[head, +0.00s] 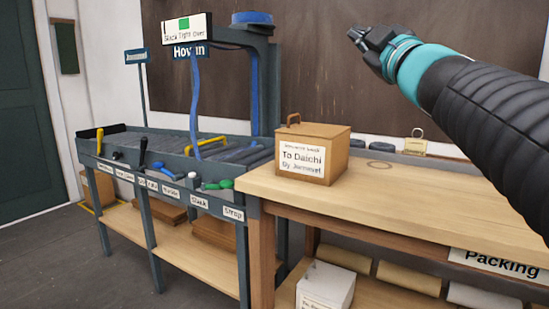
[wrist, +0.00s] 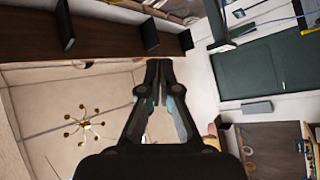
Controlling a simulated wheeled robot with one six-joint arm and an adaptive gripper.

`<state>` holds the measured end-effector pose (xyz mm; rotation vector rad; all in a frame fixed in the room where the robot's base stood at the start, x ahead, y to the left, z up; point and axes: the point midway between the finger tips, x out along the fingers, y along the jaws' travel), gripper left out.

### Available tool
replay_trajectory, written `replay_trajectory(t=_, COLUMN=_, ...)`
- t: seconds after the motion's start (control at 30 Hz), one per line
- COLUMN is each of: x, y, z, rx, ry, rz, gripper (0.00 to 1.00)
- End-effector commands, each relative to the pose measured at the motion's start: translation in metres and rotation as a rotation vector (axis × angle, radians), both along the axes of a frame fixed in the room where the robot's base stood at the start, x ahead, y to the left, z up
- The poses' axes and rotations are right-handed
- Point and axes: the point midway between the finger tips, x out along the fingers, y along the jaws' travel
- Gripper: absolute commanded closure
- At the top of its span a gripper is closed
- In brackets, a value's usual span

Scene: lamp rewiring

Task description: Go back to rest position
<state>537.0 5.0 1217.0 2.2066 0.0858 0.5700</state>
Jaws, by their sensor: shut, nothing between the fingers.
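My gripper (head: 364,39) is raised in the upper right of the head view, in front of the dark brown wall panel and above the packing bench. In the wrist view my gripper (wrist: 152,70) points up the picture with its two fingers together. It is shut and nothing shows between the fingertips. It touches nothing that I can see.
A wooden box (head: 312,153) labelled "To Daichi" stands on the packing bench (head: 430,187). Left of it is a grey rack (head: 160,145) with coloured handles and a tall post with a blue strap. A brass chandelier (wrist: 84,127) shows in the wrist view. Floor is clear at left.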

Motion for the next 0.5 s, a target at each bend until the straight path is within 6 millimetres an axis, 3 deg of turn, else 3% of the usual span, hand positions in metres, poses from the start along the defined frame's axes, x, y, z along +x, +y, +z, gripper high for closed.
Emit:
replay_trajectory(t=0.17, x=-0.016, y=-0.042, z=-0.083, rx=0.267, ry=0.214, rz=-0.203, gripper=1.00)
replay_trajectory(t=0.23, x=-0.026, y=-0.055, z=-0.127, rx=0.358, ry=0.324, rz=-0.276, gripper=1.00)
replay_trajectory(t=0.37, x=-0.052, y=-0.065, z=-0.208, rx=0.490, ry=0.531, rz=-0.379, gripper=1.00)
replay_trajectory(t=0.5, x=-0.088, y=-0.064, z=-0.292, rx=0.599, ry=0.761, rz=-0.461, gripper=1.00)
